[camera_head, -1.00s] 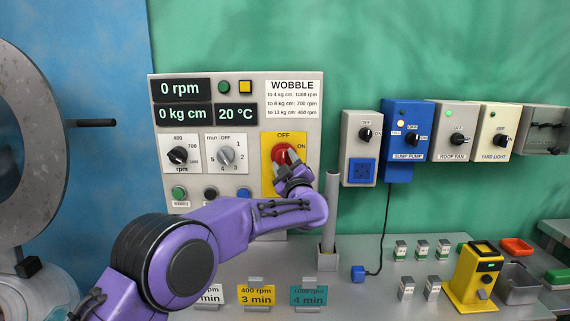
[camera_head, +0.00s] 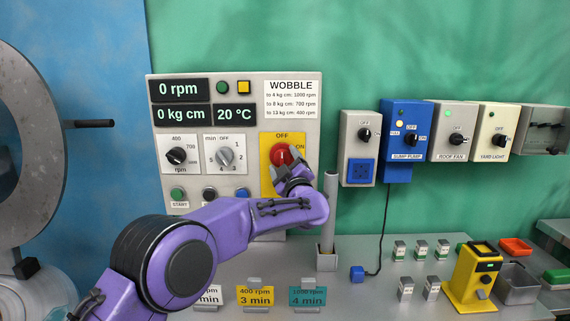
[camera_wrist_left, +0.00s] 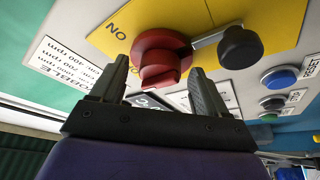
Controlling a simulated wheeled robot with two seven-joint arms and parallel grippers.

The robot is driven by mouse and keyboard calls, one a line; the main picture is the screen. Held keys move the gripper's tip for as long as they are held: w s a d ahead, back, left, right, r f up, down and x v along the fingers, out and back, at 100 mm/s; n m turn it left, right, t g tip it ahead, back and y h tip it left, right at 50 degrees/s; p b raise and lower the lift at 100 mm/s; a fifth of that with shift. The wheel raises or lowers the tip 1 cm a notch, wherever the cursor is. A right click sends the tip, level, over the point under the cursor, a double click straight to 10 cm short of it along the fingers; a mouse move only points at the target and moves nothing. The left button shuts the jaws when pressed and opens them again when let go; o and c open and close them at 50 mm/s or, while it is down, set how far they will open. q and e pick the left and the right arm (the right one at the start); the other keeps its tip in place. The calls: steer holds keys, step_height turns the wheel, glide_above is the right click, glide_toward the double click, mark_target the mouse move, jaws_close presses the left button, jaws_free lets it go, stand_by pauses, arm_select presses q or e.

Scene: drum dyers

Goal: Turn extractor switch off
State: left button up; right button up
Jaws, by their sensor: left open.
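A red rotary knob (camera_head: 281,154) sits on a yellow plate (camera_head: 267,181) marked OFF and ON, at the right of the grey control panel. No extractor label is readable. My left gripper (camera_head: 295,172) is just below and in front of this knob, partly covering the plate. In the left wrist view my left gripper (camera_wrist_left: 160,68) is open, with its two fingers apart and the red knob (camera_wrist_left: 160,55) ahead of the gap. I cannot tell whether they touch. A black round part (camera_wrist_left: 240,47) on a grey bar is beside the knob. My right gripper is not in view.
The grey panel (camera_head: 194,198) also has dials, displays and buttons. To the right are wall boxes: a grey switch box with a blue socket (camera_head: 362,173), sump pump (camera_head: 407,156), roof fan (camera_head: 450,157) and yard light (camera_head: 492,152). A grey upright post (camera_head: 330,210) stands close to my gripper.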

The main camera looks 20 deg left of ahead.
arm_select(q)
steer(key=b+v, duration=0.3)
steer(key=v, duration=0.7)
steer(key=shift+s+b, duration=0.3)
steer(key=shift+d, duration=0.1)
